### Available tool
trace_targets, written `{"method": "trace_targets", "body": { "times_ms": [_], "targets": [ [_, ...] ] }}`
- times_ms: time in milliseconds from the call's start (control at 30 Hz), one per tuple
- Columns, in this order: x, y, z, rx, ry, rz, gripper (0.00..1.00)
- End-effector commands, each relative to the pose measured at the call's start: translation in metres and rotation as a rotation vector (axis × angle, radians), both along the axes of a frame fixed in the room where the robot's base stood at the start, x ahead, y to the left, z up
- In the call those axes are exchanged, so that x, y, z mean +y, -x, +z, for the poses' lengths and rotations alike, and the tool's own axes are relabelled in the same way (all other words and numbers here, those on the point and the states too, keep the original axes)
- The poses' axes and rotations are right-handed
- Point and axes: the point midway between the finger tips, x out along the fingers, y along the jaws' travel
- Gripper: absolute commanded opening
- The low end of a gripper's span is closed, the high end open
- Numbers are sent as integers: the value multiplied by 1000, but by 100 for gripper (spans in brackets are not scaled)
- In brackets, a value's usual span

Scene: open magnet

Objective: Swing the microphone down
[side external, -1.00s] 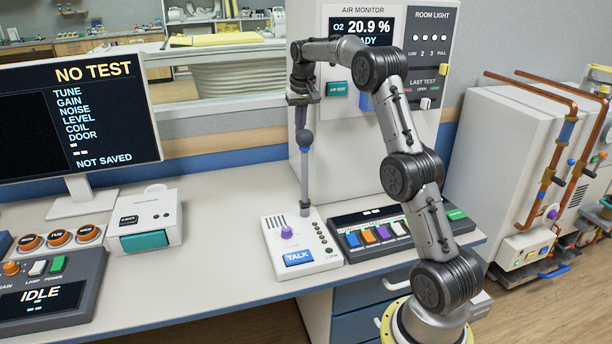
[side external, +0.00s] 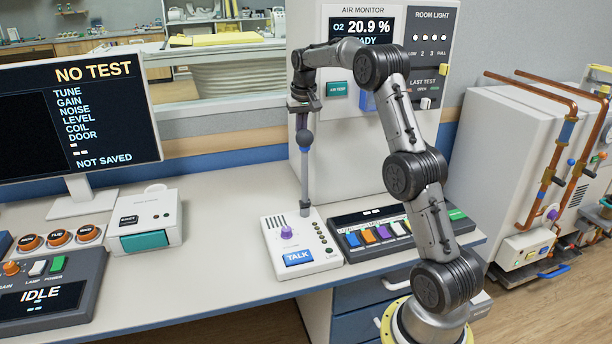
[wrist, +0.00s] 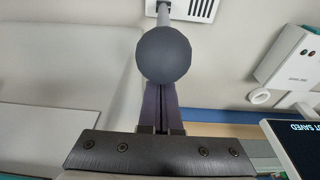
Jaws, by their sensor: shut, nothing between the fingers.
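The microphone is a dark round ball (side external: 306,139) on a thin grey stalk. It stands upright from the back of the white talk box (side external: 300,256), which has a blue TALK button and a purple knob. My gripper (side external: 302,127) points straight down at the top of the ball, fingers shut and empty. In the wrist view the ball (wrist: 164,54) covers the fingertips, and the shut purple-grey fingers (wrist: 161,100) run up to it. I cannot tell whether they touch it.
A dark panel with coloured buttons (side external: 372,236) lies right of the talk box. The air monitor cabinet (side external: 345,165) stands close behind the microphone. A white box with a teal front (side external: 145,220) and a screen (side external: 75,115) are at left. The desk between is clear.

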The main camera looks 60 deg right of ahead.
Motion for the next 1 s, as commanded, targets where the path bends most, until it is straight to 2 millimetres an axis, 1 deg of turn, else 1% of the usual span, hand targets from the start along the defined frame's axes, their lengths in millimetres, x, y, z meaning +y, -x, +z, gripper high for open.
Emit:
{"method": "trace_targets", "body": {
  "times_ms": [1000],
  "targets": [
    [32,32,-6,0,0,0,0]
  ]
}}
